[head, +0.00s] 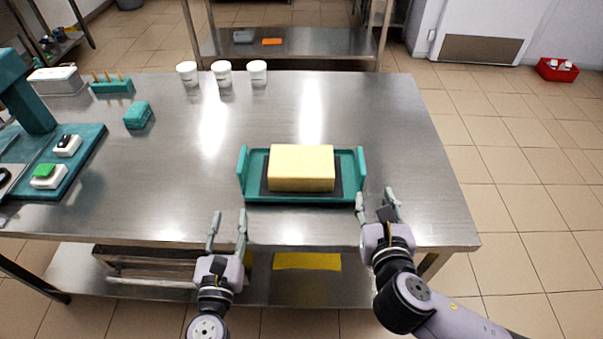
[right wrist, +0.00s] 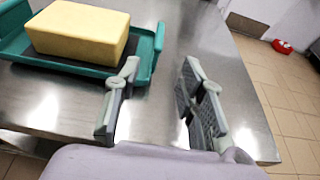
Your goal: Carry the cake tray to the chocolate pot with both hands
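The teal cake tray (head: 285,198) lies on the steel table, with upright end walls at its left and right. A pale yellow rectangular cake (head: 301,168) sits on a dark mat in it. My left gripper (head: 228,222) is open and empty, in front of the tray's left end and apart from it. My right gripper (head: 376,199) is open and empty, just in front and to the right of the tray's right end. In the right wrist view the tray (right wrist: 90,68) and cake (right wrist: 80,30) are left of the open fingers (right wrist: 160,95). I cannot make out a chocolate pot.
Several white cups (head: 222,73) stand at the table's (head: 400,130) back edge. A teal machine (head: 80,150) with a green button stands at the left, near a small teal block (head: 138,114) and a teal holder (head: 112,85). The table right of the tray is clear.

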